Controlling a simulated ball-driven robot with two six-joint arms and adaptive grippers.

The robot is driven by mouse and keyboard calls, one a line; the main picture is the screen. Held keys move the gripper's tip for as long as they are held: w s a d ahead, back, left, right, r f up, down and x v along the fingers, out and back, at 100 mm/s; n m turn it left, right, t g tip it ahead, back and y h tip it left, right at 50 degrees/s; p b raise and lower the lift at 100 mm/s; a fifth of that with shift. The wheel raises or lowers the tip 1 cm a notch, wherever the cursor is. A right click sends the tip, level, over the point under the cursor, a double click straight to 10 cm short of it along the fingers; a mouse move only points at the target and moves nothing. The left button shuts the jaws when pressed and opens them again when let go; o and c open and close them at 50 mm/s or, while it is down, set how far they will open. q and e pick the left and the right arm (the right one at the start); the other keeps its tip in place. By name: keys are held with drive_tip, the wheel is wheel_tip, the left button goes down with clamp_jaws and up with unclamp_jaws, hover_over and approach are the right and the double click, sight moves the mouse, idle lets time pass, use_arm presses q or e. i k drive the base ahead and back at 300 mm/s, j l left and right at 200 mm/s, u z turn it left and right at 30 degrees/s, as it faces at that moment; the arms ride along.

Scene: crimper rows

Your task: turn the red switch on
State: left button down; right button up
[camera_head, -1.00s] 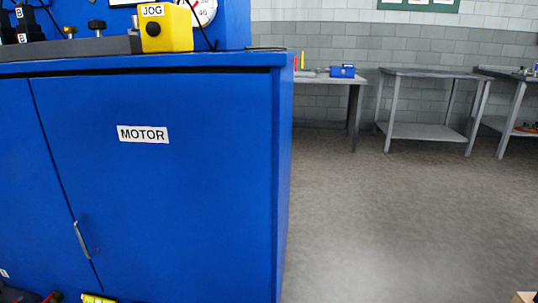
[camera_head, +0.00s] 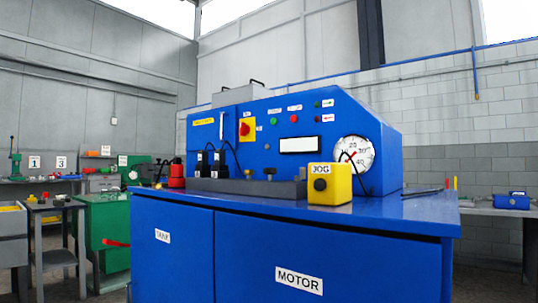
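The red switch (camera_head: 245,129) is a red rotary knob on a yellow plate, on the left part of the sloped front panel of the blue machine (camera_head: 400,165). Its exact knob angle is too small to read. A small white label sits just above it. Neither of my grippers shows in the view.
The blue cabinet (camera_head: 370,262) marked MOTOR stands close in front, below the panel. A yellow JOG box (camera_head: 330,190) with a black button stands on its top, right of the switch. A gauge (camera_head: 354,152) and small lamps share the panel. A green cabinet (camera_head: 105,222) stands left.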

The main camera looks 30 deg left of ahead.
sight(244, 129)
drive_tip(key=u, duration=1.25)
drive_tip(key=i+j, duration=0.2)
